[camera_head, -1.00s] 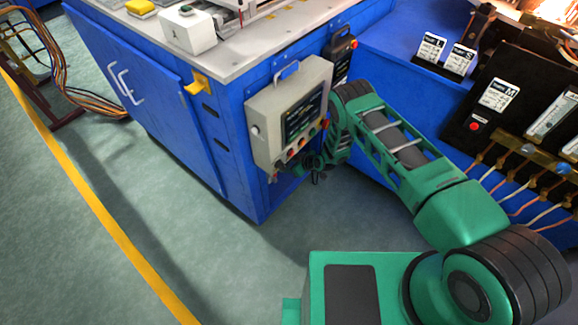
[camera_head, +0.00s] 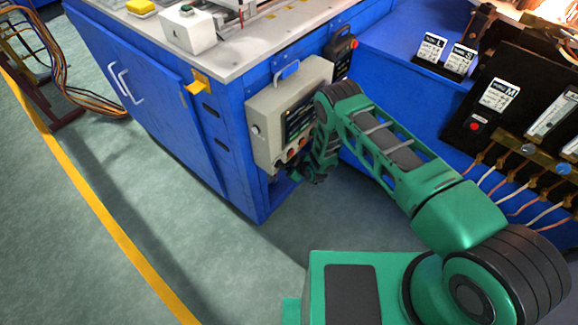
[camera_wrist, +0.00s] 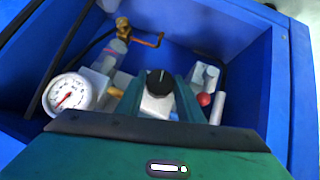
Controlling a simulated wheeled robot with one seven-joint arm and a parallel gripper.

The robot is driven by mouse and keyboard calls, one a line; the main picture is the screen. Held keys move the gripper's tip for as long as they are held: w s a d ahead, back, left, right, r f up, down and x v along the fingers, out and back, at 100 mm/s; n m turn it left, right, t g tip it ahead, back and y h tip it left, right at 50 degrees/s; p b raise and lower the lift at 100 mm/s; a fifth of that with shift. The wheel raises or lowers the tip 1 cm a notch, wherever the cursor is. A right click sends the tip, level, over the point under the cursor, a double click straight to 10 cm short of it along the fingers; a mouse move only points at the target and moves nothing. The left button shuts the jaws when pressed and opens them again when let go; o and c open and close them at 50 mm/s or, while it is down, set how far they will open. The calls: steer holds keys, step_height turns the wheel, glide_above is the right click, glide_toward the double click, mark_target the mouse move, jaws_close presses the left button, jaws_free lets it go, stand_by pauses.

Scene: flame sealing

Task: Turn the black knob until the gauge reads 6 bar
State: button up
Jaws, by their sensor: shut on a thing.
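The black knob (camera_wrist: 160,79) sits between the two green fingers of my gripper (camera_wrist: 159,88) in the wrist view. A white mark shows on its top, and a pale block lies below it. My gripper is shut on the knob. The round white gauge (camera_wrist: 69,97) is to the left of the gripper, with a red needle; its numbers are too small to read. In the head view my gripper (camera_head: 309,173) is low beside the blue bench, and the knob and gauge cannot be made out.
A blue-walled recess (camera_wrist: 235,45) surrounds the fittings. A brass fitting (camera_wrist: 123,27) is at the back, and a red ball-shaped part (camera_wrist: 204,99) is right of the knob. A grey control box (camera_head: 268,120) hangs on the bench (camera_head: 160,110) close to my arm.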

stand_by(0.3)
steer(key=o, duration=1)
steer(key=shift+d, duration=0.1)
steer(key=shift+o, duration=0.2)
steer(key=v, duration=1)
steer(key=shift+s+r, duration=0.15)
steer(key=shift+s, duration=0.25)
steer(key=shift+s, duration=0.1)
